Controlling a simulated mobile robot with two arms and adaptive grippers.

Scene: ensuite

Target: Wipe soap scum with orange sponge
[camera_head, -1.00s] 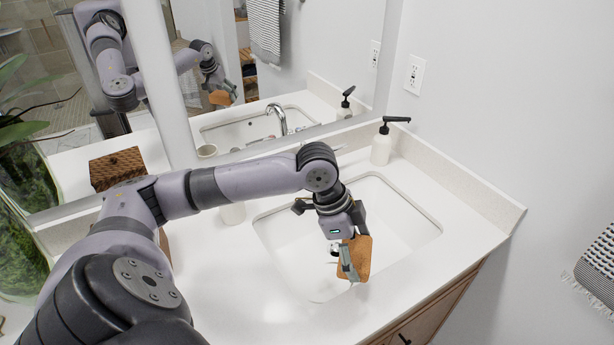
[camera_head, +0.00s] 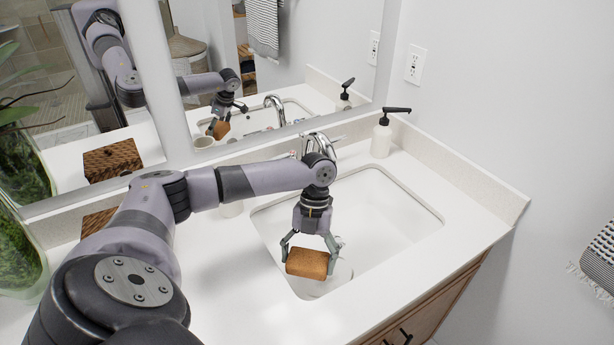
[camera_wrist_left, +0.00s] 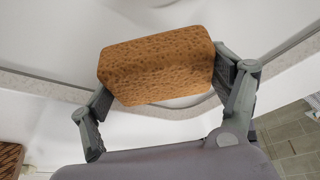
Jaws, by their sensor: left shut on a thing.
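The orange sponge (camera_head: 307,264) is a porous block held level over the front left part of the white sink basin (camera_head: 385,222). My left gripper (camera_head: 308,256) is shut on it, one finger at each end. In the left wrist view the sponge (camera_wrist_left: 158,68) sits between the two fingers (camera_wrist_left: 160,95). A faint pale round shape (camera_head: 338,277) shows in the basin beside the sponge; I cannot tell whether it is soap scum or the drain. I cannot tell whether the sponge touches the basin. My right gripper is not in view.
A chrome faucet (camera_head: 322,146) stands behind the basin, partly hidden by my left arm. A white soap dispenser (camera_head: 382,138) stands at the back right. A mirror (camera_head: 290,60) rises behind the counter, with a woven box (camera_head: 97,222) at left. The counter front (camera_head: 235,290) is clear.

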